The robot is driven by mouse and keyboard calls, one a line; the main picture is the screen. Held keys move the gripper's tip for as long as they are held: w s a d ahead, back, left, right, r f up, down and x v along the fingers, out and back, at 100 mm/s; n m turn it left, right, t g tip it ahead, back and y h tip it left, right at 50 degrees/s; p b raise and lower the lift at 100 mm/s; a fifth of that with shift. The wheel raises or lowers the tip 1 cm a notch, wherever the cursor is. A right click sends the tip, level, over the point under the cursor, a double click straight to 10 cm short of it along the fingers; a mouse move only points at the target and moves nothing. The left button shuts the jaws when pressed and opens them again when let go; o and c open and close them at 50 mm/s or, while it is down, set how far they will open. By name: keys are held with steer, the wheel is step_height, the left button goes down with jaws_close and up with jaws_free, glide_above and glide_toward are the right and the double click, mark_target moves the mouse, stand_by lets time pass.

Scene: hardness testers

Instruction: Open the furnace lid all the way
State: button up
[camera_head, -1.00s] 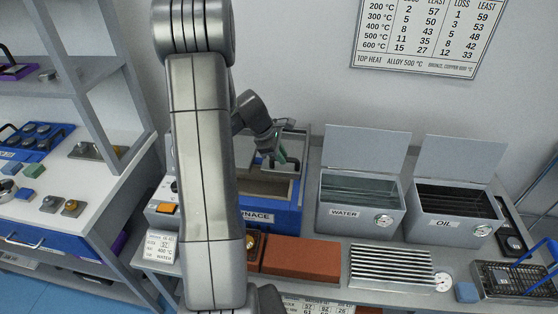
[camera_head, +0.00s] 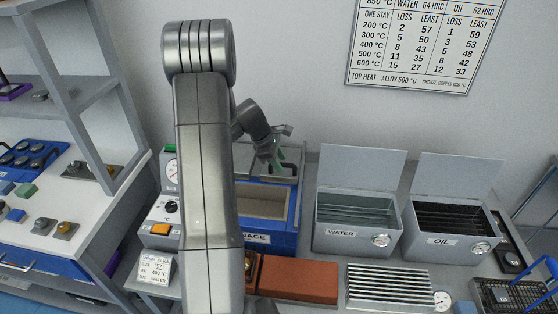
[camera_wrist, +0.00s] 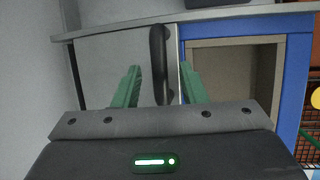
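The furnace (camera_head: 286,236) is a blue box left of the water tank, with a pale open chamber partly hidden by my arm. Its grey lid is raised behind the chamber and mostly hidden by my gripper (camera_head: 272,155) in the head view. In the wrist view the lid (camera_wrist: 105,62) fills the left and the tan-walled chamber (camera_wrist: 232,75) shows on the right. The lid's dark handle (camera_wrist: 159,60) lies between the green fingers of my gripper (camera_wrist: 160,72). The fingers stand apart, with a visible gap on each side of the handle.
The water tank (camera_head: 332,238) and oil tank (camera_head: 432,248) stand to the right with raised lids. A brick-red block (camera_head: 298,278) and a ribbed metal rack (camera_head: 390,288) lie in front. A control box (camera_head: 160,213) stands at left. A shelf unit (camera_head: 75,98) is farther left.

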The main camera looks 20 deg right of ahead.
steer(key=shift+r, duration=0.1)
steer(key=v, duration=1.3)
steer(key=shift+a+r+b, duration=0.15)
steer(key=shift+r+b, duration=0.1)
steer(key=shift+b, duration=0.15)
steer(key=shift+f, duration=0.1)
steer(key=x, duration=1.3)
steer(key=shift+d+f+p, duration=0.2)
steer(key=shift+f+p, duration=0.1)
steer(key=shift+p, duration=0.1)
steer(key=shift+s+a, duration=0.2)
steer(key=shift+s, duration=0.1)
steer(key=shift+r, duration=0.1)
